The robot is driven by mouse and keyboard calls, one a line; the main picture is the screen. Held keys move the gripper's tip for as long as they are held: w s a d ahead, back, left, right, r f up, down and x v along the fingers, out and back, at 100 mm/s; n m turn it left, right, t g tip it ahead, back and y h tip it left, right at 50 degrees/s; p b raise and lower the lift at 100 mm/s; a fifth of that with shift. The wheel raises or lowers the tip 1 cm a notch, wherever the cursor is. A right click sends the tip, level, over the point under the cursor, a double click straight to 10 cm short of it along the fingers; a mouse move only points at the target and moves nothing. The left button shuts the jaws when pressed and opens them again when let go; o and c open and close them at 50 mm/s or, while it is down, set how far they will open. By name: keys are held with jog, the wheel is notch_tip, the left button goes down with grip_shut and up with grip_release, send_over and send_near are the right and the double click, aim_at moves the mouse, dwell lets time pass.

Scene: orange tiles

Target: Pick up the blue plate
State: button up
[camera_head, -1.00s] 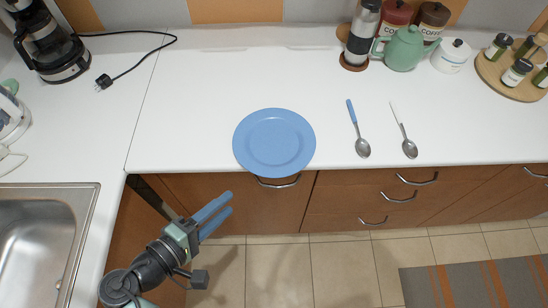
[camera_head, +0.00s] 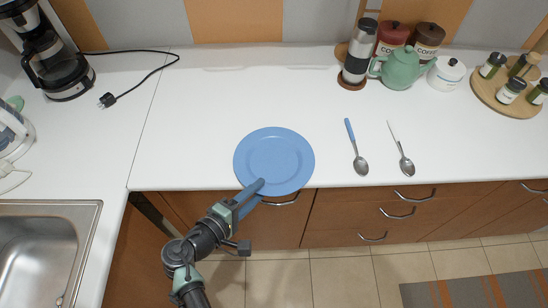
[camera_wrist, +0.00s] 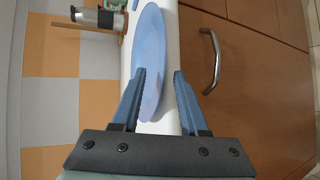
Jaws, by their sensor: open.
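The blue plate (camera_head: 274,158) lies flat on the white counter, with its near edge at the counter's front edge. In the wrist view the plate (camera_wrist: 150,50) shows nearly edge-on, its rim between the two blue fingers. My gripper (camera_head: 258,192) is at the plate's near left rim, one finger above the rim and the other in front of and below the counter edge. It also shows in the wrist view (camera_wrist: 161,75), open, with a gap between the fingers. I cannot tell whether a finger touches the plate.
The white counter (camera_head: 225,100) is clear behind the plate. Two spoons (camera_head: 359,165) (camera_head: 405,165) lie to its right. A drawer handle (camera_head: 282,200) juts out below the plate, close to my gripper. A sink (camera_head: 40,250) is at left. A teapot (camera_head: 402,68) stands at the back.

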jog(key=shift+w+d+f, duration=0.15)
jog(key=shift+w+d, duration=0.05)
jog(key=shift+w, duration=0.05)
grip_shut()
dwell(1.2)
